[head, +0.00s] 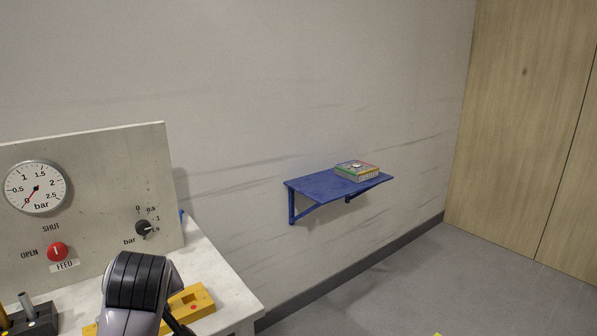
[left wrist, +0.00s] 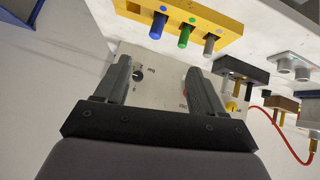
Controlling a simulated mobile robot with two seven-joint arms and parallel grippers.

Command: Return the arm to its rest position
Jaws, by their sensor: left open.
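My left arm (head: 135,290) comes up from the bottom of the head view, in front of the bench; its fingertips do not show clearly there. In the left wrist view my left gripper (left wrist: 158,67) has its two dark fingers spread apart with nothing between them. Beyond the fingers is the pale control panel (left wrist: 160,92), with a black knob (left wrist: 138,75) close to one fingertip in the picture. The distance to it is hard to judge. My right gripper is in neither view.
The panel (head: 100,195) carries a gauge (head: 36,187) and a red FEED knob (head: 58,252). A yellow block (left wrist: 190,12) with coloured pins, a black block (left wrist: 240,70) and a red cable (left wrist: 283,143) are near the gripper. A blue shelf (head: 315,186) holds a small box (head: 357,172).

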